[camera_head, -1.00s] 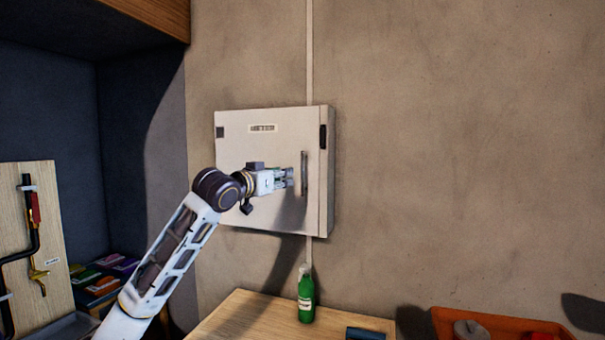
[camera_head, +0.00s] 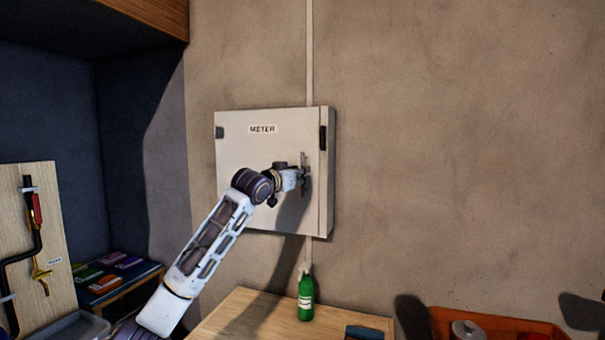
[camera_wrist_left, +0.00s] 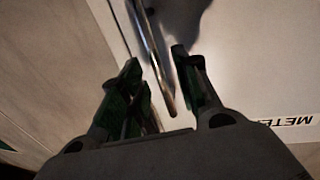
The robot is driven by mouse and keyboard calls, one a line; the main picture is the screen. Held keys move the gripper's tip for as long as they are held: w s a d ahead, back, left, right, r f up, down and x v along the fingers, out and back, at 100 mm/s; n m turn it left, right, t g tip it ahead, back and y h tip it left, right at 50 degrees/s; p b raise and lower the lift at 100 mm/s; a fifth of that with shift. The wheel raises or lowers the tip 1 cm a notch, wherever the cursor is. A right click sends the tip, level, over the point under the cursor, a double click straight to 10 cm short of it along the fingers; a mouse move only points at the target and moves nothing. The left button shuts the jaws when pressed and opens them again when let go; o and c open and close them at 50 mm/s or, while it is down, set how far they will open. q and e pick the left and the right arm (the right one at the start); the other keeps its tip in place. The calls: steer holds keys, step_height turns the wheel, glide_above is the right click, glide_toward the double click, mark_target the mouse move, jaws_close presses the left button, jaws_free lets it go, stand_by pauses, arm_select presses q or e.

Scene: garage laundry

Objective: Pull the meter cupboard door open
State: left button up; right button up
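The pale grey meter cupboard hangs on the wall, and its door (camera_head: 245,155) appears shut, with a METER label at the top. The upright bar handle (camera_head: 304,158) is near the door's right edge. My left gripper (camera_head: 303,178) is at the handle and partly hides it in the head view. In the left wrist view my left gripper (camera_wrist_left: 157,62) is open. Its fingers are on either side of the metal handle (camera_wrist_left: 153,55), with visible gaps. My right gripper is in neither view.
A green bottle (camera_head: 306,297) stands on the wooden worktop (camera_head: 250,312) below the cupboard. An orange tray (camera_head: 440,318) is at the lower right. A pipe board (camera_head: 50,230) stands at the left. The wall right of the cupboard is bare.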

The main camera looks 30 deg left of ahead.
arm_select(q)
steer(key=shift+w, duration=1.2)
steer(key=c, duration=0.6)
jaws_close()
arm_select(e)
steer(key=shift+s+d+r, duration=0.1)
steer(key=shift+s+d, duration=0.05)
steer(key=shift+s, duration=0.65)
